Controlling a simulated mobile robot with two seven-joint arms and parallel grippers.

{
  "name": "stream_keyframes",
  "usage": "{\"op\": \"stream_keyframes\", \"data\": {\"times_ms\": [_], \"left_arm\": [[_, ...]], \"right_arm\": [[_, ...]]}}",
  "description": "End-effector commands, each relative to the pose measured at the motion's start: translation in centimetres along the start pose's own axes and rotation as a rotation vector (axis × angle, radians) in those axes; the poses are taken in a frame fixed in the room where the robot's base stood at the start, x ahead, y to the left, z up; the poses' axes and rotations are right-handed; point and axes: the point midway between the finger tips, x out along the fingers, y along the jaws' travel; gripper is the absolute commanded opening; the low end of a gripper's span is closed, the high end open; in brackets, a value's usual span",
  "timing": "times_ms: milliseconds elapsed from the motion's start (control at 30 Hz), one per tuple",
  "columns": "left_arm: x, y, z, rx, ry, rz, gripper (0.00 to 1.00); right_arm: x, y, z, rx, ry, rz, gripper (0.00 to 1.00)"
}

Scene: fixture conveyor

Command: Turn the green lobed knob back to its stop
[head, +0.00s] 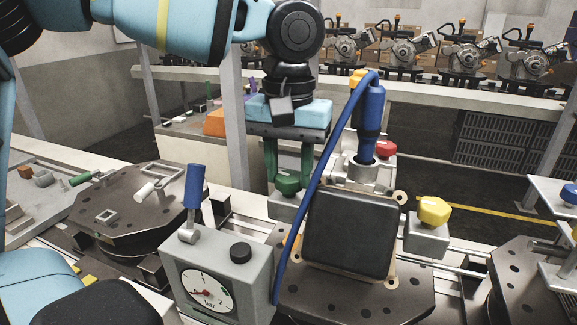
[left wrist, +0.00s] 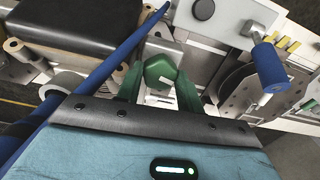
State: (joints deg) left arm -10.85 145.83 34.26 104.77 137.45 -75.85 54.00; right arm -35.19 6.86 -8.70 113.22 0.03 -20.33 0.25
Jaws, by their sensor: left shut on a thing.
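The green lobed knob (head: 288,186) sits on a grey block behind the gauge box in the head view. In the left wrist view the fingers of my left gripper (left wrist: 160,85) also flank the knob. My right gripper is not in view.
A blue cable (head: 310,200) arches close to the right of my left gripper, by a blue-handled tool (head: 371,120). A gauge box (head: 220,275) with a blue lever (head: 195,187) stands in front. A yellow knob (head: 434,210) and a red knob (head: 386,148) are to the right.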

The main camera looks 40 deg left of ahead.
Motion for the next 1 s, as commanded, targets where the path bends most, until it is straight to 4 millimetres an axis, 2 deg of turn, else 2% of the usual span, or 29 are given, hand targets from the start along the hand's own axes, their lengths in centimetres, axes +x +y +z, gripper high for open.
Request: {"op": "stream_keyframes", "data": {"times_ms": [333,900,933,1000], "left_arm": [[-0.21,0.0,-0.07,-0.147,0.005,0.002,0.14],[-0.23,0.01,-0.09,-0.174,0.007,0.003,0.14],[-0.23,0.01,-0.09,-0.174,0.007,0.003,0.41],[-0.21,0.01,-0.08,-0.174,0.006,0.003,0.5]], "right_arm": [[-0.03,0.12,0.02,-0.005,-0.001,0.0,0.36],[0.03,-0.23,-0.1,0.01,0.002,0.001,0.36],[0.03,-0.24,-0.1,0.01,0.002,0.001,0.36],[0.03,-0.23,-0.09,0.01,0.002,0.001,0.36]]}}
